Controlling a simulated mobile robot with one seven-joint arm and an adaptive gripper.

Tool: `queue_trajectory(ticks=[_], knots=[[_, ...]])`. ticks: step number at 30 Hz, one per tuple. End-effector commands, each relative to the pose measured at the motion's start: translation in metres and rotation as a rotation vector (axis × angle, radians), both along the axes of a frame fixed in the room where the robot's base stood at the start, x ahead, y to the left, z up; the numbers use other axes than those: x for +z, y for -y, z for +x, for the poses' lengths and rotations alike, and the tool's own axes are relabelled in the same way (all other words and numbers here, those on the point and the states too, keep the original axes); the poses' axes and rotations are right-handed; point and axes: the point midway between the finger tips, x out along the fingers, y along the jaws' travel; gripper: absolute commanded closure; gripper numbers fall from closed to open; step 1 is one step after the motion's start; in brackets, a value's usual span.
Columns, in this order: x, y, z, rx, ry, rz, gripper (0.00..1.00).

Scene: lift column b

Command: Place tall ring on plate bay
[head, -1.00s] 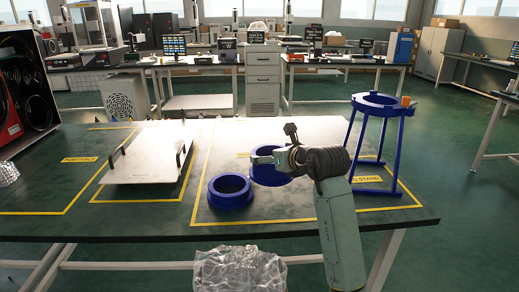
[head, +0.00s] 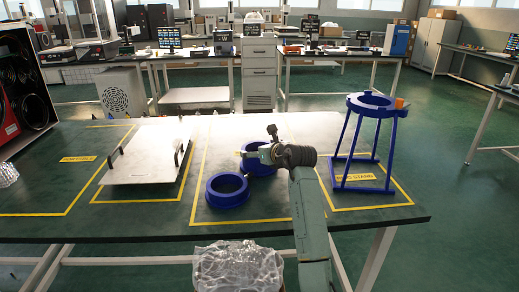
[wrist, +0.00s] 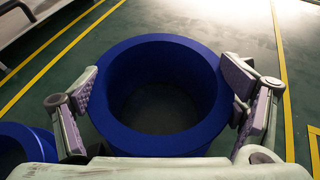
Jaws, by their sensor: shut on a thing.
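The tall ring (head: 260,168) is a thick blue ring. My gripper (head: 249,154) is shut on it at the table's middle. In the wrist view the tall ring (wrist: 158,143) stands between my gripper's two padded fingers (wrist: 160,85), one pad on each outer side. I cannot tell whether its base touches the table. A white plate (head: 140,155) with dark upright handles lies to the left, inside a yellow outline that seems to be the plate bay. My gripper and forearm hide part of the ring in the head view.
A lower blue ring (head: 227,199) sits just in front-left of the held ring. A blue ring stand (head: 345,150) rises at the right. A black-and-red machine (head: 22,90) stands at the far left. Clear plastic wrap (head: 238,268) is at the front edge.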

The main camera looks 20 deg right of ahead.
Motion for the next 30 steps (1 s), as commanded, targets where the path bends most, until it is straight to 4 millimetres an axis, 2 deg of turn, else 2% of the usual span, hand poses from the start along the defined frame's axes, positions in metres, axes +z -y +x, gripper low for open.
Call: queue_trajectory(ticks=[7,8,13,25,30], knots=[[-0.002,0.0,0.0,0.0,0.002,0.0,0.51],[-0.003,0.0,0.0,0.0,0.001,0.0,0.11],[-0.003,0.0,0.0,0.0,0.0,0.0,0.0],[0.002,0.0,-0.001,0.0,0.001,0.0,0.0],[0.009,0.004,-0.024,-0.001,0.003,-0.001,0.0]])
